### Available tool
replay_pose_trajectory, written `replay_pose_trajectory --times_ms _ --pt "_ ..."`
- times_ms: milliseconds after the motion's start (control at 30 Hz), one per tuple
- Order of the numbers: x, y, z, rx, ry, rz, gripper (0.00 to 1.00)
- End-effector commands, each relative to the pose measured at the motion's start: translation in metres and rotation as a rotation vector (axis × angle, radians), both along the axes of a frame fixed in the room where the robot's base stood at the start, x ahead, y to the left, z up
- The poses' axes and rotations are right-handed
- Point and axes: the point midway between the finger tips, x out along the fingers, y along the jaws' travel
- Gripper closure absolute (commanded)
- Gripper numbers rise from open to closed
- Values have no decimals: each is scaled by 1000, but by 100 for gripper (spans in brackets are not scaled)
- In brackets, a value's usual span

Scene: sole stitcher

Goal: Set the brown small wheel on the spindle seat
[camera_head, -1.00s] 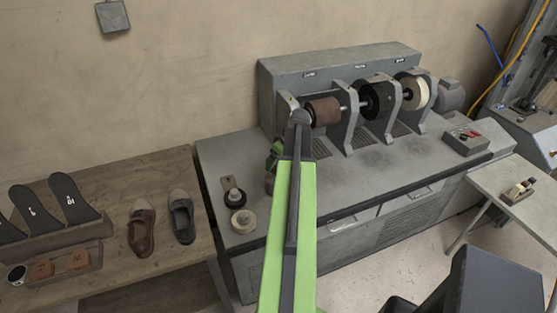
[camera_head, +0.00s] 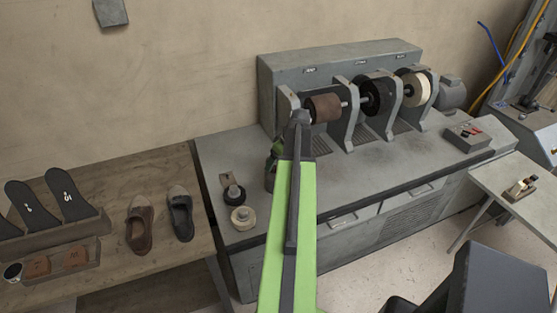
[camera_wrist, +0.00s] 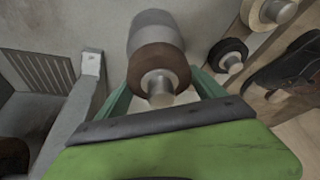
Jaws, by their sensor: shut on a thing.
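The brown small wheel (camera_wrist: 152,62) is between the teal fingers of my gripper (camera_wrist: 163,86) in the wrist view, its metal hub facing the camera. My gripper is shut on it. Directly beyond the wheel is a grey cylinder (camera_wrist: 155,30), which appears to be the spindle seat. The wheel lines up with it, but I cannot tell whether it rests on it or hovers just above. In the head view my gripper (camera_head: 275,150) is mostly hidden behind my arm, at the left end of the machine's bench, and the wheel is hidden.
A black wheel (camera_head: 233,193) and a cream wheel (camera_head: 242,218) stand on the bench's left corner, near my gripper. The machine's upright brackets and large brown roller (camera_head: 323,108) are close on the right. A wooden table (camera_head: 110,185) with shoes stands left.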

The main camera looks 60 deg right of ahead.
Motion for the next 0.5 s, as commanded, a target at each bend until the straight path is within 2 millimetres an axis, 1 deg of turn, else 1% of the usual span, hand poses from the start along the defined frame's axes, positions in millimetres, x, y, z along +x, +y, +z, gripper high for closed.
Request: replay_pose_trajectory --times_ms 233,500 --pt "0 0 -6 0 0 0 73" --pt "0 0 -6 0 0 0 73"
